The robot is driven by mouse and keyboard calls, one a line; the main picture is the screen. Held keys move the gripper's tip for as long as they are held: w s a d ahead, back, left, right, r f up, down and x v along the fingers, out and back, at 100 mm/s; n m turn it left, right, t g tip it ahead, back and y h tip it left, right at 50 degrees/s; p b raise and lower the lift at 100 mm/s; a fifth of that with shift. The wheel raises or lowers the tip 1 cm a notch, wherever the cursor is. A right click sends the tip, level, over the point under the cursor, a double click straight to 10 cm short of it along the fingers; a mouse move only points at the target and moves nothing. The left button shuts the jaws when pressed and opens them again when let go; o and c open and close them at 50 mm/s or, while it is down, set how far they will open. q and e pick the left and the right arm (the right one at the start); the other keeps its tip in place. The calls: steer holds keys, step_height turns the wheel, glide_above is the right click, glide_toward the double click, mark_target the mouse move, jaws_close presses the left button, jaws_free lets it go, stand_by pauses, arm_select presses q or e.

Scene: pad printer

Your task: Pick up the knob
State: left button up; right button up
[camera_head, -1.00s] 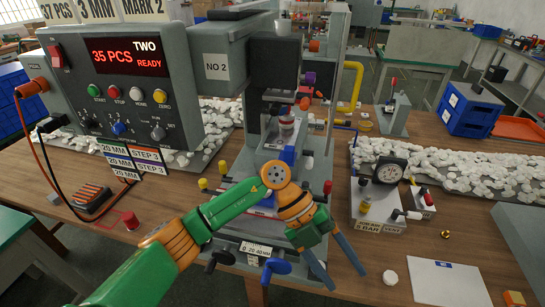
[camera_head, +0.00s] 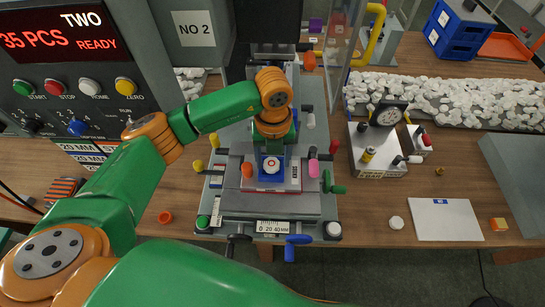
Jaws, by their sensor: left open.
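A small white round piece with a red mark, which looks like the knob (camera_head: 271,165), sits in a blue holder (camera_head: 262,176) on the grey slide bed of the pad printer. My left gripper (camera_head: 273,143) is just behind and above it in the head view, at the end of the green and orange arm. The gripper is open, and nothing shows in it. Its fingers are mostly hidden by the wrist, so I cannot tell whether they touch the knob. My right gripper is not in view.
The printer's control box (camera_head: 75,65) stands at left. A gauge block (camera_head: 377,153) is right of the bed. A white puck (camera_head: 396,222), white card (camera_head: 446,219) and orange ring (camera_head: 164,217) lie on the wooden table. White pieces (camera_head: 460,100) are heaped at back right.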

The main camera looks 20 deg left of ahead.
arm_select(q)
steer(key=shift+a+f, duration=0.1)
steer(key=shift+f, duration=0.35)
steer(key=shift+w+a+f, duration=0.2)
steer(key=shift+d, duration=0.1)
jaws_close()
steer(key=shift+r, duration=0.1)
